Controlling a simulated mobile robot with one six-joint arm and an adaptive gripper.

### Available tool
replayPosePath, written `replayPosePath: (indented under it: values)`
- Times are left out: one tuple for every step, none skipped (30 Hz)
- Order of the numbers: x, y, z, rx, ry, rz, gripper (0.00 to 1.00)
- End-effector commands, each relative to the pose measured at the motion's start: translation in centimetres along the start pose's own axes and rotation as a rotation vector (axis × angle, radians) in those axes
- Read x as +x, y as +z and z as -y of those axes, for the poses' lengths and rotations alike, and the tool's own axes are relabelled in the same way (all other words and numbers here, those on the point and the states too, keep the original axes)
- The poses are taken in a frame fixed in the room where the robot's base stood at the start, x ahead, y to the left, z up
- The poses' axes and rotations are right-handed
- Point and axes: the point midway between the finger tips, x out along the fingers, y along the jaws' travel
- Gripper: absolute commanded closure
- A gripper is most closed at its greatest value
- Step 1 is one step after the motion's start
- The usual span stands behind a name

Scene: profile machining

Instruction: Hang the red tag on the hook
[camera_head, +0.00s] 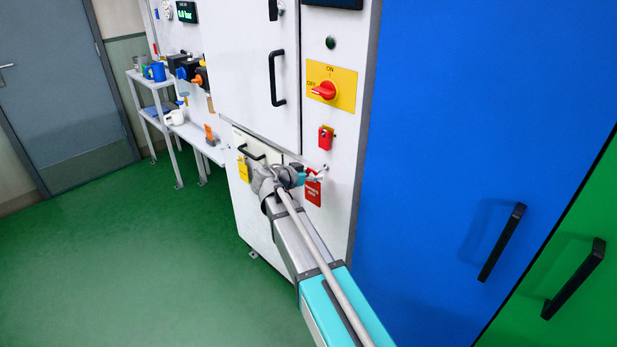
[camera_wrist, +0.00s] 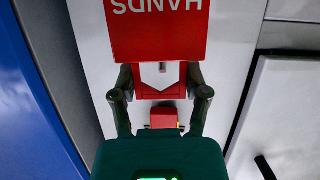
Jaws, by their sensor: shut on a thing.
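The red tag (camera_head: 313,191) is beside the arm's end in the head view, in front of the white cabinet. In the wrist view the tag (camera_wrist: 158,32) shows large upside-down white letters reading "HANDS". My gripper (camera_head: 300,177) is shut on the tag. In the wrist view its dark fingers (camera_wrist: 160,77) grip the tag's narrower part from both sides. A short grey peg, seemingly the hook (camera_wrist: 163,67), shows within the tag's opening. I cannot tell whether it passes through. In the head view the arm's end partly hides the tag.
A red padlock (camera_head: 325,138) hangs on the panel above the tag, below the red rotary switch (camera_head: 324,90). A yellow tag (camera_head: 243,170) is to the left. A blue cabinet (camera_head: 450,120) stands close on the right. The green floor (camera_head: 130,260) at left is clear.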

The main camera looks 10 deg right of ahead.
Motion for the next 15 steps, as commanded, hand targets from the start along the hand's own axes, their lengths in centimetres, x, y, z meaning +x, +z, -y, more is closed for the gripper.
replayPosePath:
  values:
    - [0.2,0.0,0.1,0.000,0.000,0.000,0.85]
    - [0.4,-0.1,0.1,0.000,0.000,0.000,0.85]
    - [0.5,-0.1,0.1,0.000,-0.001,0.000,0.85]
    - [0.6,-0.1,0.1,0.000,-0.001,0.000,0.85]
    - [0.7,-0.2,0.1,0.000,-0.001,0.000,0.85]
    - [0.9,-0.2,0.1,0.000,-0.001,0.000,0.85]
    - [1.0,-0.2,0.1,0.000,-0.001,0.000,0.85]
    - [1.1,-0.3,0.1,0.000,-0.001,0.000,0.85]
    - [1.3,-0.3,0.1,0.000,-0.001,0.000,0.85]
    - [1.4,-0.4,0.1,0.000,-0.001,0.000,0.85]
    - [1.6,-0.4,0.1,0.000,0.000,0.000,0.85]
    - [1.7,-0.4,0.1,0.000,0.000,0.000,0.85]
    - [1.9,-0.5,0.1,0.000,0.000,0.000,0.85]
    - [2.0,-0.5,0.1,0.000,0.000,0.000,0.85]
    - [2.1,-0.6,0.1,0.000,0.000,0.000,0.85]
